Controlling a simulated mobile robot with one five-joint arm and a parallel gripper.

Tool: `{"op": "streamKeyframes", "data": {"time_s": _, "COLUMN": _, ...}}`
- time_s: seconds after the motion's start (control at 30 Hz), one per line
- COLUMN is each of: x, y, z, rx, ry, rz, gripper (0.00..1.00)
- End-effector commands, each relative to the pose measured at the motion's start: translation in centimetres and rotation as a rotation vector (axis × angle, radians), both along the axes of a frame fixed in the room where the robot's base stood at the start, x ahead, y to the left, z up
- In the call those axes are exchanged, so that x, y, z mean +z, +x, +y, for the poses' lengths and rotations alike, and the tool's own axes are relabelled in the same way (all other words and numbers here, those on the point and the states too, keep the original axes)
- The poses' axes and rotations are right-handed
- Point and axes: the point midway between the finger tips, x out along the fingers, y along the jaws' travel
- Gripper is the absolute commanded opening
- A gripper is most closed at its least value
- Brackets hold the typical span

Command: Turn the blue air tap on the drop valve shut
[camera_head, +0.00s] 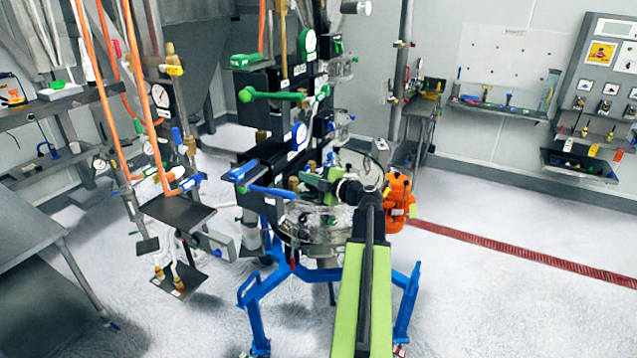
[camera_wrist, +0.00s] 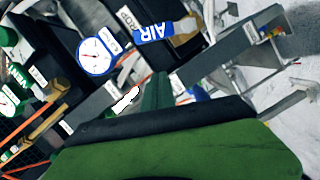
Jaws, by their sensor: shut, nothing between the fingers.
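In the wrist view, a blue tap handle (camera_wrist: 153,32) lettered AIR sits on a brass fitting at the top centre, beside a DROP label. A blue-rimmed gauge (camera_wrist: 95,57) is left of it. In the head view, the drop valve's level carries a blue-rimmed gauge (camera_head: 299,135) and a long blue handle (camera_head: 272,191) pointing left; I cannot be sure this is the same tap. My gripper (camera_head: 312,180) reaches in from the right at that height. Its fingers (camera_wrist: 157,92) are shut and empty, below the AIR handle in the wrist view and apart from it.
A green tap (camera_head: 270,95) and green-rimmed gauge (camera_head: 310,42) sit above. Another blue handle (camera_head: 242,171) is at the left. A blue stand (camera_head: 262,300) is below. A hose-hung rack (camera_head: 176,210) stands left, and an orange unit (camera_head: 398,200) right of my wrist.

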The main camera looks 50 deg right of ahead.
Motion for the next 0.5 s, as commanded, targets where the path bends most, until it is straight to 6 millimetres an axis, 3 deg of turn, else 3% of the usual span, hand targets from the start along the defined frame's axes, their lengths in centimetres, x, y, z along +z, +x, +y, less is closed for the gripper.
{"op": "streamKeyframes", "data": {"time_s": 0.07, "x": -0.3, "y": 1.9, "z": 0.0, "rx": 0.002, "ry": 0.0, "rz": 0.0, "gripper": 0.0}}
{"op": "streamKeyframes", "data": {"time_s": 0.2, "x": -1.5, "y": 2.1, "z": -2.3, "rx": 0.001, "ry": 0.0, "rz": 0.001, "gripper": 0.0}}
{"op": "streamKeyframes", "data": {"time_s": 0.5, "x": -1.7, "y": 2.3, "z": -3.3, "rx": 0.004, "ry": 0.0, "rz": 0.0, "gripper": 0.0}}
